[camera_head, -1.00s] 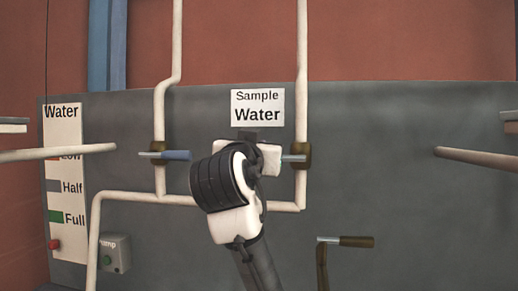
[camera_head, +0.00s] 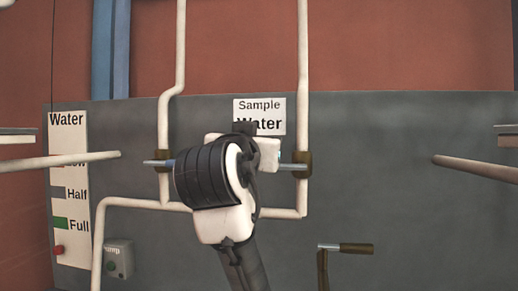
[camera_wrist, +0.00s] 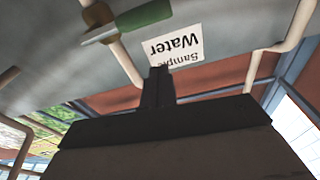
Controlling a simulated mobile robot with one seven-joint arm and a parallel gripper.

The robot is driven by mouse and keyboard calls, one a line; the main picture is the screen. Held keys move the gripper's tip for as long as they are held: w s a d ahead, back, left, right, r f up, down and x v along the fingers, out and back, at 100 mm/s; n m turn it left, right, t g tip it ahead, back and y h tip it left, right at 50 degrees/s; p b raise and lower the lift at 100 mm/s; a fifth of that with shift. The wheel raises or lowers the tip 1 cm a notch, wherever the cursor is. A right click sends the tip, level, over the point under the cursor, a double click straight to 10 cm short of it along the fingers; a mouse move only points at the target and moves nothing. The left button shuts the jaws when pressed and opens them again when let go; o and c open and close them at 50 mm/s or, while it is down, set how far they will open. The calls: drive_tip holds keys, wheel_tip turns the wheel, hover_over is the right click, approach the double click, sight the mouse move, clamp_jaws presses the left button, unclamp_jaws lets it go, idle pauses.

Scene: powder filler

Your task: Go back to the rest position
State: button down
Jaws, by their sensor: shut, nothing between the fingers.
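My arm is raised in front of the grey panel (camera_head: 400,140). My gripper (camera_head: 245,128) is seen from behind in the head view, and its tip overlaps the lower edge of the "Sample Water" sign (camera_head: 259,106). In the wrist view my gripper's dark fingers (camera_wrist: 158,86) are together with nothing between them, and the sign (camera_wrist: 176,47) appears upside down beyond them. The right valve (camera_head: 303,165) sits on the right pipe, with its handle mostly hidden behind my arm. In the wrist view a green valve handle (camera_wrist: 146,16) is apart from the fingers.
A left valve (camera_head: 163,163) sits on the left pipe, partly covered by my arm. A "Water" level board (camera_head: 69,190) and pump box (camera_head: 119,258) stand at the left. A crank handle (camera_head: 345,249) is at the lower right. The panel's right side is mostly clear.

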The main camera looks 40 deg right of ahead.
drive_tip(key=shift+b+v, duration=0.45)
drive_tip(key=shift+v, duration=1.55)
